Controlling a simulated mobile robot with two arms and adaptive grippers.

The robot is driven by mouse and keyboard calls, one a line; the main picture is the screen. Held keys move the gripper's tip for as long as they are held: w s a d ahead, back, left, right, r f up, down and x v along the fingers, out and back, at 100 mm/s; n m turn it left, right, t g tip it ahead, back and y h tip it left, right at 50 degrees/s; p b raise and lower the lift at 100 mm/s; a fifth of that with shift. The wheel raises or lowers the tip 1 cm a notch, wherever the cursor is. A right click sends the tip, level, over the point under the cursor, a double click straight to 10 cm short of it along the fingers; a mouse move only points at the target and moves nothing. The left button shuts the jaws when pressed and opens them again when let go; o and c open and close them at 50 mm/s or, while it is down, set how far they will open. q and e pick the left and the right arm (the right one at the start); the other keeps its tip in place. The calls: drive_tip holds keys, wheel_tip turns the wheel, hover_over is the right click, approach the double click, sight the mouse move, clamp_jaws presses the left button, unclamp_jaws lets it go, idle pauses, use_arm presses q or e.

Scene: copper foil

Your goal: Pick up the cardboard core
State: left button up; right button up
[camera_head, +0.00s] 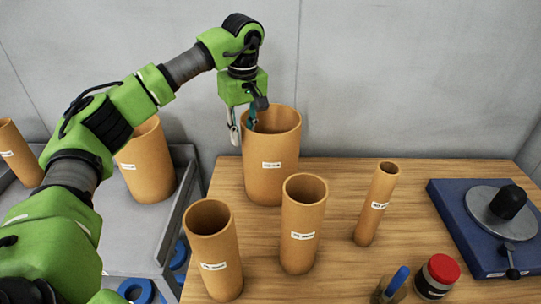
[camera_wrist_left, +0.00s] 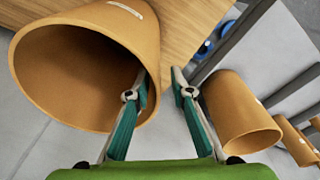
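Several upright brown cardboard cores with white labels stand on the wooden table. The largest core on it (camera_head: 271,165) is at the back left; its open mouth fills the left of the left wrist view (camera_wrist_left: 75,65). My left gripper (camera_head: 243,134) points down at this core's left rim. In the left wrist view its fingers (camera_wrist_left: 161,75) are apart, one over the core's mouth and the other outside, with the wall between them. Contact with the wall cannot be told. Smaller cores stand at the front left (camera_head: 212,255), middle (camera_head: 302,230) and right (camera_head: 376,208). My right gripper is out of view.
A grey cart (camera_head: 165,222) at the left holds more cores (camera_head: 147,165) and blue rings (camera_head: 137,290). A blue-based device (camera_head: 460,225), a red-lidded jar (camera_head: 437,277) and a blue-tipped item (camera_head: 394,283) are at the right. A grey wall (camera_head: 400,80) stands behind.

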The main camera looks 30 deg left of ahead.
use_arm(q)
wheel_tip(320, 180, down, 6)
drive_tip(key=shift+d+r+p, duration=0.1)
drive_tip(key=shift+p, duration=0.8)
clamp_jaws()
drive_tip(key=shift+w+r, duration=0.1)
